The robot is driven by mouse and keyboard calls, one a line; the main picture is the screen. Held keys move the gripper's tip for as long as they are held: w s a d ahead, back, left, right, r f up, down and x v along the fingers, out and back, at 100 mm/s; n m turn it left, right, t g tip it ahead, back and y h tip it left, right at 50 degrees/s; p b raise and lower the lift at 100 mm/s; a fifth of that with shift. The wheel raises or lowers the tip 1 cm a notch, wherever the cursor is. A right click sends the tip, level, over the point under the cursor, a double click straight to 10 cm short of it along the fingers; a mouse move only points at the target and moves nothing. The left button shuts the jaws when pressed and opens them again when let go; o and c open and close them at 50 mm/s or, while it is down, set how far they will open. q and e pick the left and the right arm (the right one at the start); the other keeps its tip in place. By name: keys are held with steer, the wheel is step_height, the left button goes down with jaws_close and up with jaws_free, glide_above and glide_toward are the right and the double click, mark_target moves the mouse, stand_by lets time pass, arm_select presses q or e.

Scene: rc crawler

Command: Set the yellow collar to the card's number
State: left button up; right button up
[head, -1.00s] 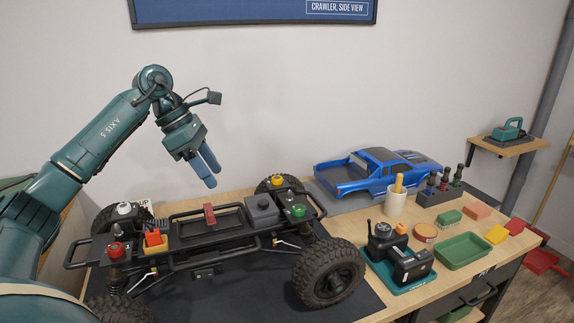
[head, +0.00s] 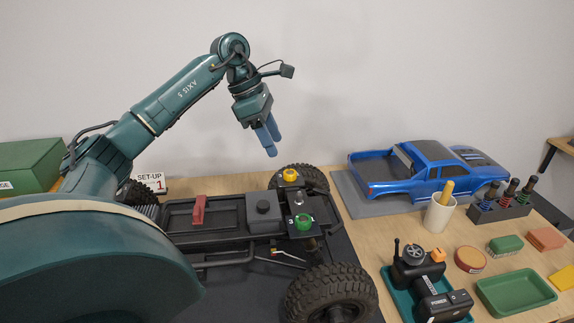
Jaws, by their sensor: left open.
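The yellow collar (head: 290,176) sits on top of the far shock of the crawler chassis (head: 178,221), near the far right wheel. The white set-up card (head: 148,184) stands at the back of the bench and reads "SET-UP 1". My left gripper (head: 272,144) is above the yellow collar and slightly left of it, fingers pointing down, open and empty, apart from the collar. A green collar (head: 304,222) sits on the near shock, with a "3" and a "1" marked beside it. The yellow collar's own setting is too small to read. My right gripper is not in view.
A blue truck body (head: 420,172) lies on a grey mat at the back right. A cup (head: 438,213), a rack of shocks (head: 500,206), a transmitter (head: 425,280) and a green tray (head: 515,291) stand right of the chassis. My left arm hides the chassis's left end.

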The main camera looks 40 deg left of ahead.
mark_target(289, 172)
arm_select(q)
steer(key=x, duration=0.7)
steer(key=shift+w+d+f, duration=0.15)
steer(key=shift+w+f, duration=0.05)
steer(key=shift+f, duration=0.15)
steer(key=shift+c, duration=0.2)
steer(key=c, duration=0.9)
